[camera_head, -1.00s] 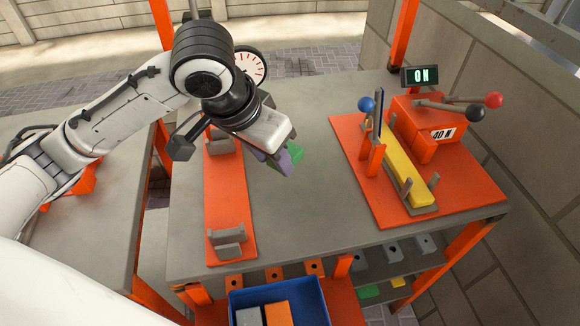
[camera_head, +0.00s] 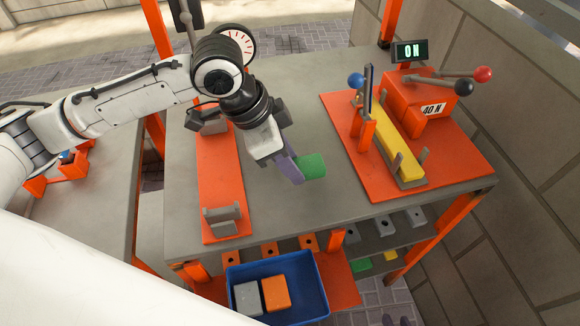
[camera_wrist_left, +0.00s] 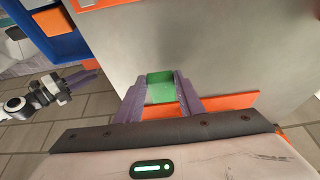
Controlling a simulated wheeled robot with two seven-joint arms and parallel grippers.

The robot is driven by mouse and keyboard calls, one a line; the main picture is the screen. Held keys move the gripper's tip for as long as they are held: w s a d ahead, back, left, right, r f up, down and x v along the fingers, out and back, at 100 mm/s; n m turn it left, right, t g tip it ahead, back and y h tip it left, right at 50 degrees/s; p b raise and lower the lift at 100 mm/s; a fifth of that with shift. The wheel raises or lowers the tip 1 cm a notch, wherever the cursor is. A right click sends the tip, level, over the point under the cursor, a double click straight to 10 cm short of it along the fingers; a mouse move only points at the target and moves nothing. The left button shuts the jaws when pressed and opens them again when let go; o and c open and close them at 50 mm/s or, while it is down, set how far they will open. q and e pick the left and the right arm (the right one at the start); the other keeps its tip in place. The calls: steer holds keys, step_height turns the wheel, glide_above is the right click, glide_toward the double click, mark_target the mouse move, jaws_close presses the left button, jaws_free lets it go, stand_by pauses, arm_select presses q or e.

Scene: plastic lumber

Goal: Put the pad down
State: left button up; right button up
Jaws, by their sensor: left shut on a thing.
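The green pad (camera_head: 313,166) is between the purple fingers of my left gripper (camera_head: 299,172), over the bare grey middle of the bench (camera_head: 275,215). In the left wrist view the left gripper (camera_wrist_left: 161,100) is shut on the pad (camera_wrist_left: 160,86), with one finger on each side. I cannot tell whether the pad touches the bench top. My right gripper (camera_wrist_left: 82,84) shows small at the left of the left wrist view. Whether it is open or shut is unclear.
An orange plate with grey brackets (camera_head: 220,180) lies to the left. A blue bin (camera_head: 310,270) with grey and orange blocks is below the front edge.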

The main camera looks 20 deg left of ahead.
arm_select(q)
steer(key=shift+f, duration=1.25)
steer(key=shift+f, duration=0.1)
steer(key=o, duration=1.1)
steer(key=shift+c, duration=0.2)
